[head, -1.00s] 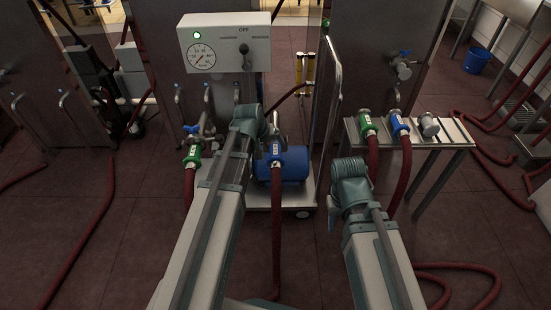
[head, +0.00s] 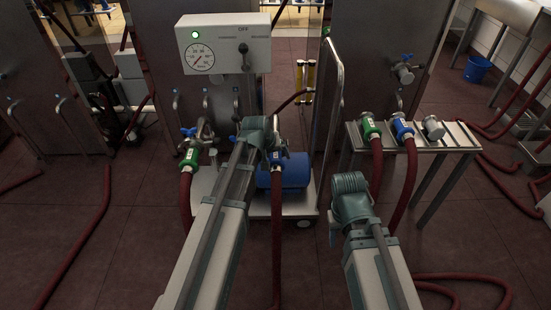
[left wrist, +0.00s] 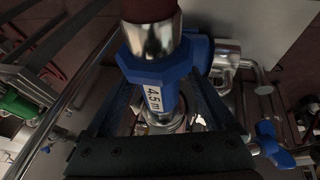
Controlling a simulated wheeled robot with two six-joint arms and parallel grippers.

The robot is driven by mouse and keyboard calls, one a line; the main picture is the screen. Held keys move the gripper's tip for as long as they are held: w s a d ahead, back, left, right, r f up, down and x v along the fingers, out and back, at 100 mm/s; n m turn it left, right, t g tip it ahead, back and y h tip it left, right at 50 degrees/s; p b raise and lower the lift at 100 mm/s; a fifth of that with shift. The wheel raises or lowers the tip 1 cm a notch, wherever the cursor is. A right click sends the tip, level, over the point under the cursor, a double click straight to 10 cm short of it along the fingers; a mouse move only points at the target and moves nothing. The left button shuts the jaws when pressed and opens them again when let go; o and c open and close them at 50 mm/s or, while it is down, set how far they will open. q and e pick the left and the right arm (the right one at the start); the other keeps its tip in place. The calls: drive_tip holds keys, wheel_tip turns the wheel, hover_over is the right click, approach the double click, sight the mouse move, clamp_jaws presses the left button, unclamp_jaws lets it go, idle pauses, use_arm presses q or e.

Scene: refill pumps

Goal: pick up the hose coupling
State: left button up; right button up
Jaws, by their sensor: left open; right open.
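A blue hose coupling (head: 279,158) with a white label sits at the front of the blue pump (head: 290,171), with a dark red hose hanging from it. The left wrist view shows this blue coupling (left wrist: 158,80) close up, its label reading 45m, with a metal collar and the red hose above. My left gripper (left wrist: 162,98) is open, its dark fingers to either side of the coupling; contact cannot be told. In the head view my left arm hides most of that gripper. My right gripper (head: 333,228) is open and empty, low in front of the bench, partly hidden by its wrist.
A green coupling (head: 190,158) with a hose is left of the pump. A control box (head: 222,44) stands above the pump. Hoses cross the floor.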

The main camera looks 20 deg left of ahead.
use_arm(q)
clamp_jaws()
idle(0.3)
drive_tip(key=shift+r, duration=0.2)
use_arm(e)
drive_tip(key=shift+r, duration=0.2)
